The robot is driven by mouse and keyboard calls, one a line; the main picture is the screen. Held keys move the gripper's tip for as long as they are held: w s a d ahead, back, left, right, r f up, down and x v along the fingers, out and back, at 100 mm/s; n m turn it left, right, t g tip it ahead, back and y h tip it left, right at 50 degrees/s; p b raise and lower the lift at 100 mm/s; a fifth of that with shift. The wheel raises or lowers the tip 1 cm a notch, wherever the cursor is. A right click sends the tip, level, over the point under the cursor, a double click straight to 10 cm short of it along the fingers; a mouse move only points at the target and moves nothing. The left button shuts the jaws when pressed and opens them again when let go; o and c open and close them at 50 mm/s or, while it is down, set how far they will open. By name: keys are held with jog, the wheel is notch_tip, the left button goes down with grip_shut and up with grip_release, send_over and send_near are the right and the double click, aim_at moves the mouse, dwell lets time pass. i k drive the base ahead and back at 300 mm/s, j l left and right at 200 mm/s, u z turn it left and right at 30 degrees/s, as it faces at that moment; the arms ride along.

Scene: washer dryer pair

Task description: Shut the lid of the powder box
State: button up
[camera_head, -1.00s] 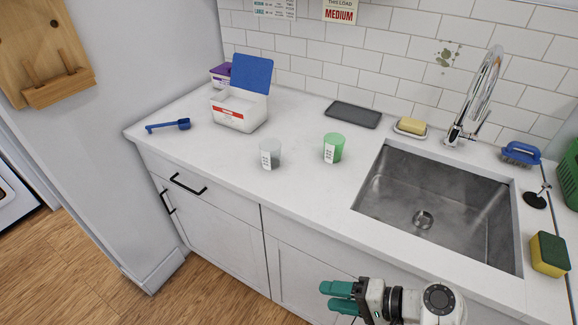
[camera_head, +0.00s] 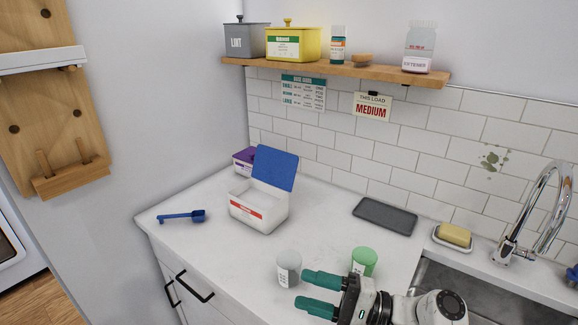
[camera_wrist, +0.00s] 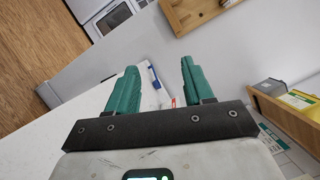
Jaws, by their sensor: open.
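The powder box (camera_head: 255,213) is white with a red label and stands on the counter near the back left corner. Its blue lid (camera_head: 275,168) is raised, standing up and leaning back from the opening. My gripper (camera_head: 312,290) has green fingers, spread apart and empty.
A blue scoop (camera_head: 182,216) lies left of the box. A grey cup (camera_head: 288,266) and a green cup (camera_head: 364,261) stand close to my gripper. A purple box (camera_head: 243,160) sits behind the powder box. A dark tray (camera_head: 385,216) lies to the right. A wooden shelf (camera_head: 335,69) hangs above.

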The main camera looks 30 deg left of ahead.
aim_at(272, 166)
jog(key=i+j, duration=0.3)
jog(key=i, duration=0.15)
jog(key=i+j, duration=0.35)
jog(key=i, duration=0.15)
jog(key=i+j, duration=0.3)
jog(key=i, duration=0.15)
